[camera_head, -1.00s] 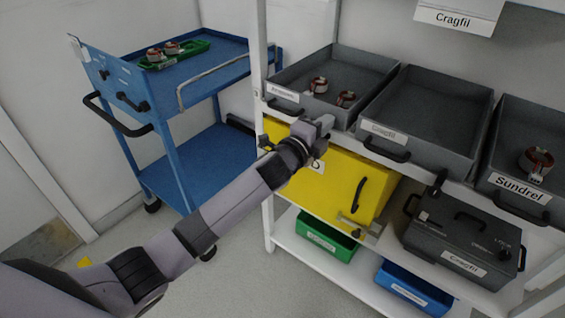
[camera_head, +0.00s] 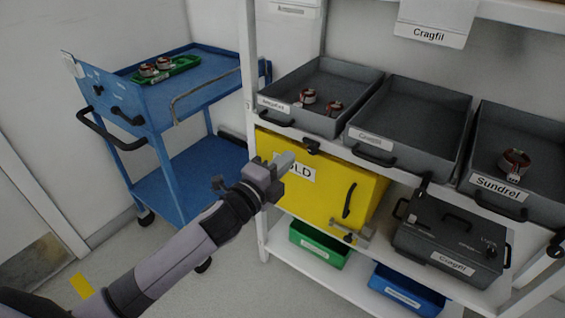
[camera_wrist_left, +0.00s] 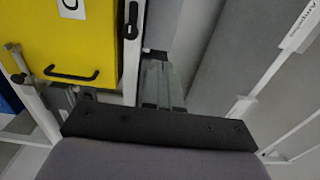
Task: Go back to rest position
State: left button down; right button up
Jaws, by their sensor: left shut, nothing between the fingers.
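My left gripper (camera_head: 284,163) is shut and empty. In the head view it is in front of the upper left part of the yellow cabinet (camera_head: 322,203) and hides part of its label. In the left wrist view my gripper (camera_wrist_left: 157,70) points past the yellow cabinet (camera_wrist_left: 70,35), towards a grey surface. My left arm reaches in from the lower left. My right gripper is in neither view.
A white shelf (camera_head: 262,228) carries grey trays (camera_head: 415,115), some holding copper-wound stators (camera_head: 515,162). A dark case (camera_head: 455,240), a green bin (camera_head: 320,246) and a blue bin (camera_head: 405,290) sit lower. A blue cart (camera_head: 190,158) stands left; floor lies between.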

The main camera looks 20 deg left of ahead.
pick_arm(q)
jog(key=s+a+f+n+g+y+p, duration=0.1)
jog(key=s+a+f+n+g+y, duration=0.1)
jog(key=s+f+n, duration=0.8)
jog(key=s+a+f+n+g+y+p, duration=0.1)
jog(key=s+a+f+n+g, duration=0.3)
jog(key=s+f+n, duration=0.5)
jog(key=s+a+f+y, duration=0.1)
jog(key=s, duration=0.7)
jog(key=shift+n+g+p, duration=0.3)
jog(key=shift+n+p, duration=0.05)
jog(key=shift+n, duration=0.05)
jog(key=shift+w+f, duration=0.1)
